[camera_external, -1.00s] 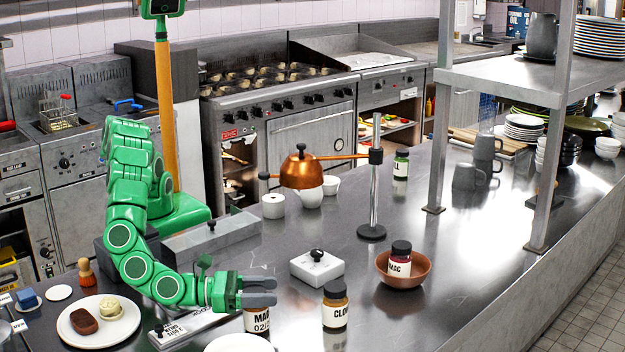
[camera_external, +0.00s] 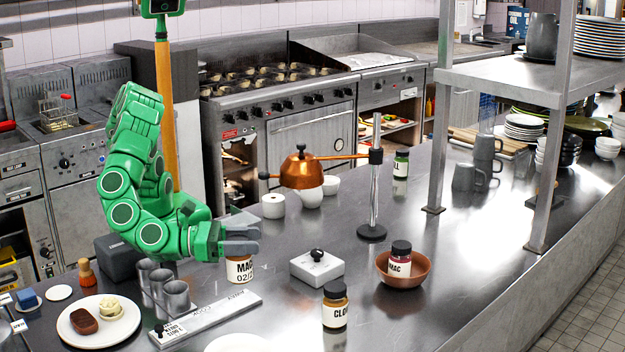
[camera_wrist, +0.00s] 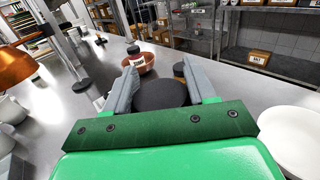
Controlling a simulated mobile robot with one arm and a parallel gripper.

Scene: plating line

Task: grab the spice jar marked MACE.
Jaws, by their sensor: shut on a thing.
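My gripper (camera_external: 243,240) is shut on a jar (camera_external: 240,270) with a pale label, of which "MAC" and "02/2" can be read. The fingers close around its top, and the label shows below them. In the wrist view its dark round lid (camera_wrist: 160,95) sits between the two grey fingers (camera_wrist: 158,88). It appears raised off the counter, but its base is hard to judge. Another jar (camera_external: 400,262), with a dark lid and a label also reading "MAC", stands in a copper bowl (camera_external: 405,281) to the right. The rest of both words is hidden.
A jar marked "CLO" (camera_external: 335,308) stands at the front. A white block with a black knob (camera_external: 316,268) lies between it and a copper lamp (camera_external: 300,172) on a stand. Steel cups (camera_external: 175,300), a long metal strip (camera_external: 215,318) and a food plate (camera_external: 75,332) lie front left.

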